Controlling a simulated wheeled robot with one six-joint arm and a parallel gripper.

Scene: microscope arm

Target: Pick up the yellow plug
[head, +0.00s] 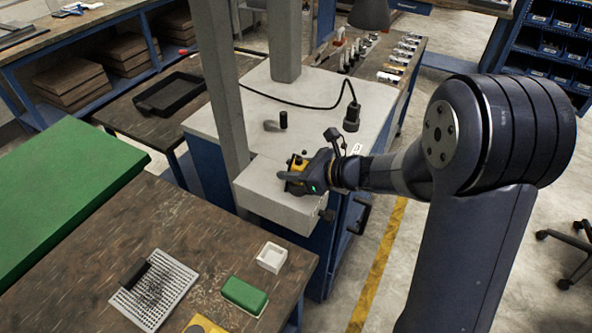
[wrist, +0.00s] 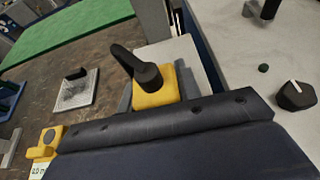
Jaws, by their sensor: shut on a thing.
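In the head view, a yellow piece (head: 298,162) is at the tip of my gripper (head: 293,174), over the pale grey box (head: 262,192) on the front of the cabinet. In the wrist view it is a yellow block (wrist: 157,88) with a black angled knob on top. It is the yellow thing in my grip and I take it for the yellow plug. My gripper is shut on it, with grey finger parts on both sides. Its underside is hidden, so I cannot tell whether it touches the box.
A second yellow piece (head: 204,326) with a dark round spot lies on the wooden bench (head: 90,262). A perforated plate (head: 150,300), a green block (head: 244,295) and a white square dish (head: 271,257) are near it. A grey post (head: 222,90) rises beside the cabinet. A black plug (head: 351,117) ends a cable.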

